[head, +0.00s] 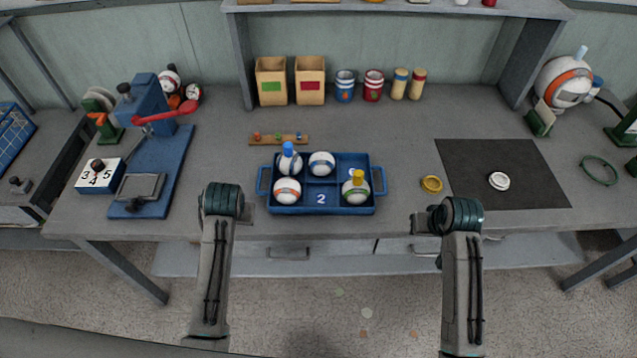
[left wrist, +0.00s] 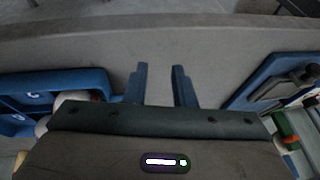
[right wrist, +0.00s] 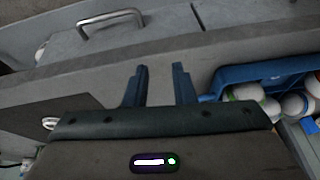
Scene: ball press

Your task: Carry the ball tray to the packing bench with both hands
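The blue ball tray (head: 330,210) sits on the grey workbench near its front edge, with a handle at each end. Several striped balls stand in its compartments; one has a blue peg on top and another a yellow peg. The compartment marked 2 holds no ball. My left gripper (head: 222,208) is left of the tray, and my right gripper (head: 447,222) is farther off to its right; neither touches it. Both show parted, empty fingers in the left wrist view (left wrist: 160,72) and right wrist view (right wrist: 160,72). No separate packing bench is identifiable.
A blue press (head: 155,165) with a red lever stands at the left. A wooden peg strip (head: 278,139) lies behind the tray. A yellow ring (head: 431,184) and a dark mat (head: 480,170) with a white disc lie to the right. Boxes and cans line the back.

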